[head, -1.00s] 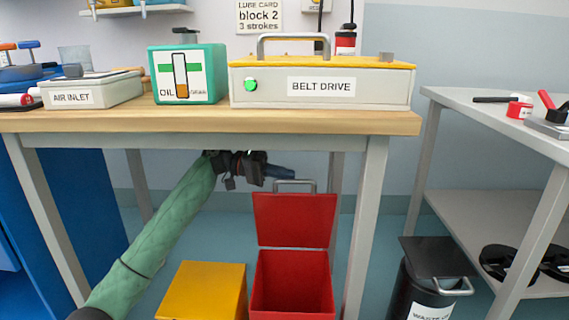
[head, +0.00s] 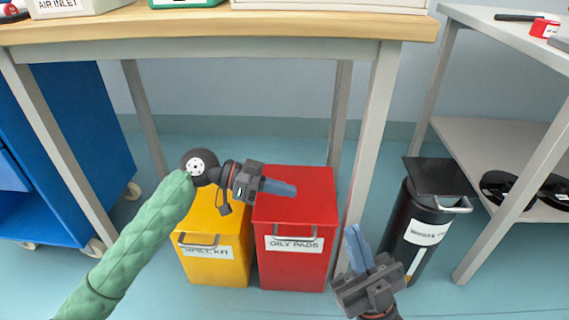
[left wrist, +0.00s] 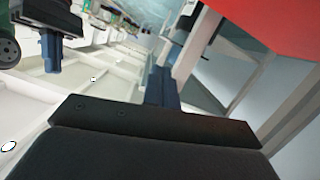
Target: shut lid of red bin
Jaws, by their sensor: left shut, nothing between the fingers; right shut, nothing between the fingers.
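The red bin (head: 293,262) stands on the floor under the workbench, labelled OILY PADS. Its red lid (head: 312,181) lies flat over the top and looks shut, with a grey handle (head: 290,236) at its front edge. My left gripper (head: 294,189) is shut and empty, its blue fingers just over the lid; whether they touch it I cannot tell. In the left wrist view a red surface (left wrist: 285,25) fills the upper right corner, close by the blue fingers (left wrist: 160,88). My right gripper (head: 352,230) is shut and empty, to the right of the bin near a table leg.
A yellow SPILL KIT bin (head: 215,265) stands directly left of the red bin. A black waste bin (head: 418,235) stands to the right, beyond the bench leg (head: 372,140). The bench top (head: 230,32) is overhead. A blue cabinet (head: 60,150) stands at left.

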